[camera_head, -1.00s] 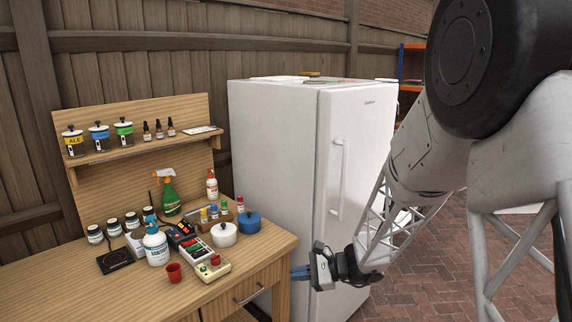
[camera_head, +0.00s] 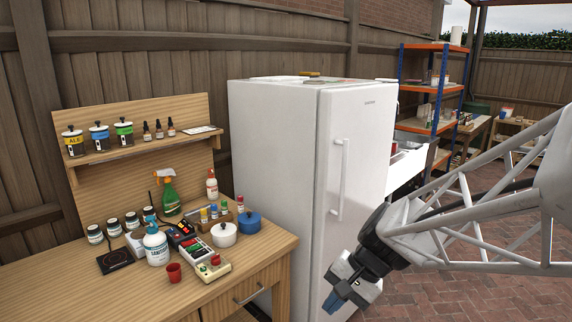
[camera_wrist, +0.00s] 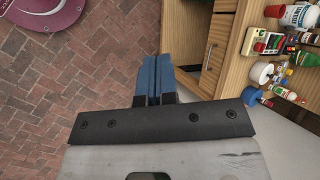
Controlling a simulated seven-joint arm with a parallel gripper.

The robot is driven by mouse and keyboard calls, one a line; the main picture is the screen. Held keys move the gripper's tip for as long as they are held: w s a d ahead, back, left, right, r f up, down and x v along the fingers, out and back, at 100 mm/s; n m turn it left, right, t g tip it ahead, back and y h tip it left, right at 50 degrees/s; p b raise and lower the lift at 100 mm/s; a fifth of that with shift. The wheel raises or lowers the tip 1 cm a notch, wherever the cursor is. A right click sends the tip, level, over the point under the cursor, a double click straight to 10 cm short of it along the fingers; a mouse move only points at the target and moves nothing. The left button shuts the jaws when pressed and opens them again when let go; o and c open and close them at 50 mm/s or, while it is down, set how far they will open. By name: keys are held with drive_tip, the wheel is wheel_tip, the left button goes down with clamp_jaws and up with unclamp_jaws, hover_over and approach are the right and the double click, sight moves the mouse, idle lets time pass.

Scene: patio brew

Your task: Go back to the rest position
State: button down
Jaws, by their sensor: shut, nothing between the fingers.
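My gripper (camera_head: 335,301) hangs in front of the lower part of the white fridge (camera_head: 280,150), right of the wooden workbench (camera_head: 150,302). Its blue fingers point down and to the left. In the wrist view the two blue fingers (camera_wrist: 153,76) lie together with nothing between them. Brick paving shows beneath them, and the workbench drawers (camera_wrist: 213,55) are to their right. The gripper touches nothing that I can see.
The workbench top holds a red cup (camera_head: 174,272), a white pot (camera_head: 224,234), a blue pot (camera_head: 249,222) and several bottles. A blue and orange shelf (camera_head: 432,90) stands behind the fridge. Brick paving (camera_head: 420,290) is clear at right. A pink round object (camera_wrist: 45,15) shows in the wrist view.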

drive_tip(key=s+d+r+n+t+h, duration=0.1)
drive_tip(key=s+d+r+n+h, duration=0.1)
drive_tip(key=s, duration=0.4)
drive_tip(key=s+d+r+n+t+h, duration=0.2)
drive_tip(key=s+d+r+n+h, duration=0.1)
drive_tip(key=s+d, duration=0.3)
drive_tip(key=shift+s+d+r+h, duration=0.15)
drive_tip(key=shift+s+d+h, duration=0.15)
drive_tip(key=shift+d+h, duration=0.45)
